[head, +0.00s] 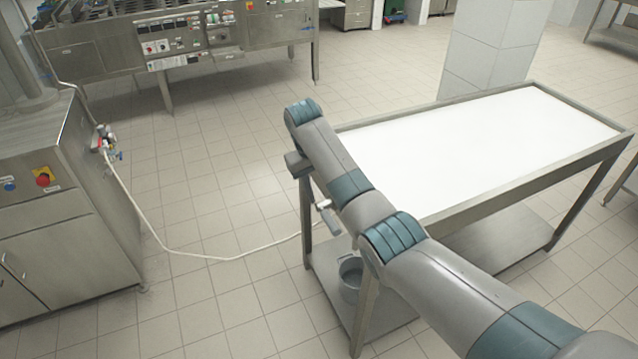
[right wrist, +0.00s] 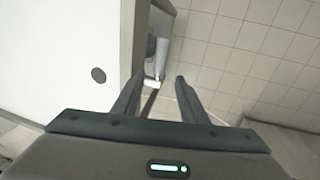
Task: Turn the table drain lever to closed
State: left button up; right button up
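The table (head: 475,205) has a white top in a steel frame, with a dark round drain hole (right wrist: 98,75) in the right wrist view. A drain fitting (head: 323,205) sticks out below the rim at the table's left end. It also shows in the right wrist view (right wrist: 161,57), beyond my fingertips; I cannot tell which part is the lever or how it is set. My right gripper (right wrist: 160,78) is open, with nothing clearly held between its fingers. In the head view it is small at the table's left end, partly hidden by my arm. My left gripper is out of view.
A metal bucket (head: 350,278) stands on the lower shelf under the fitting. A pale hose (head: 210,257) runs across the floor from the steel cabinet (head: 70,235) to the table end. A pillar (head: 490,50) stands behind the table.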

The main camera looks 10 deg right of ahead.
jog(key=shift+s+a+r, duration=0.1)
jog(key=shift+a+r, duration=0.05)
jog(key=shift+r, duration=0.6)
jog(key=shift+s+a+r, duration=0.1)
jog(key=shift+a+r, duration=0.05)
jog(key=shift+r, duration=0.55)
